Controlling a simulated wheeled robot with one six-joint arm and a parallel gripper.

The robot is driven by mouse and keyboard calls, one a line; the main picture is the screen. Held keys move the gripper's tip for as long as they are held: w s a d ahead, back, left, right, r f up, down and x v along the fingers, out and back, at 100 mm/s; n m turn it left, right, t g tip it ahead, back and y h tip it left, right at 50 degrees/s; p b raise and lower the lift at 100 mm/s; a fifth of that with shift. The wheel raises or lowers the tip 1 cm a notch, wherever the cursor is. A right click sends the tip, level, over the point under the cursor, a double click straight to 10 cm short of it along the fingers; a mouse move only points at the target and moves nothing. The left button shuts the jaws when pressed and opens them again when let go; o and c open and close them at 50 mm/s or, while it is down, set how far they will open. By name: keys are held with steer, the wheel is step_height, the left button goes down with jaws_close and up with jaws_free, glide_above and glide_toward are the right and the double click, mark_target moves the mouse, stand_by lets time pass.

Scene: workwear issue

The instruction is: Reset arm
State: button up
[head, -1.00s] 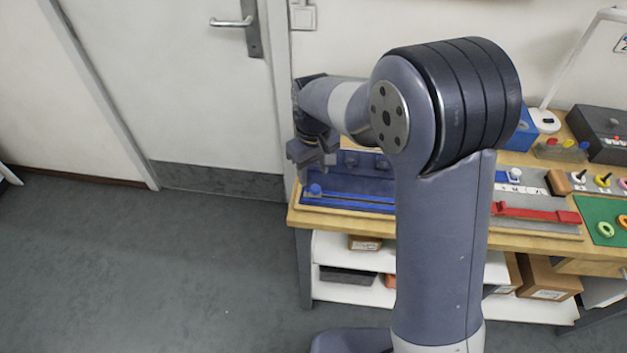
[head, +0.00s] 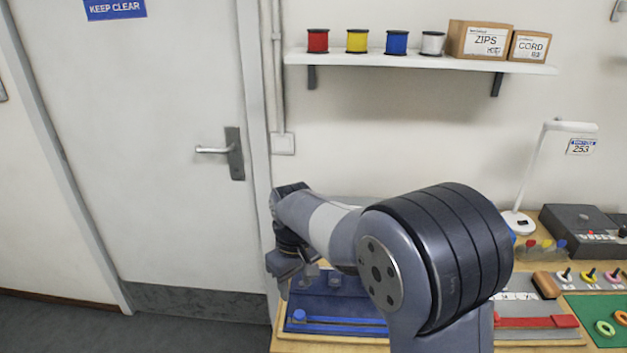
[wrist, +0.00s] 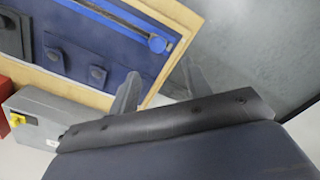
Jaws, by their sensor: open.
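My gripper (head: 293,283) hangs at the left end of the workbench in the head view, above the left edge of a blue fabric panel (head: 345,312). Its fingers (wrist: 160,88) show apart and empty in the wrist view. My arm rises in front of the bench and hides its middle part. The wrist view shows the blue panel (wrist: 45,78) with flap pockets, dark snaps and a blue zip with a round blue pull (wrist: 157,44). The panel lies in a wooden-edged board.
A red zip strip (head: 537,321), a green mat (head: 592,311) with rings, a lamp (head: 517,222) and a dark box (head: 583,228) are at right. A shelf (head: 430,63) holds spools and boxes. A grey box (wrist: 35,120) shows in the wrist view. A closed door is at left.

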mark_target(298, 313)
step_height(298, 313, down, 8)
steer(key=shift+d+f+p, duration=0.1)
steer(key=shift+f+p, duration=0.1)
steer(key=shift+p, duration=0.2)
steer(key=d, duration=0.3)
steer(key=shift+f, duration=0.25)
steer(key=shift+d, duration=0.5)
steer(key=shift+a, duration=0.1)
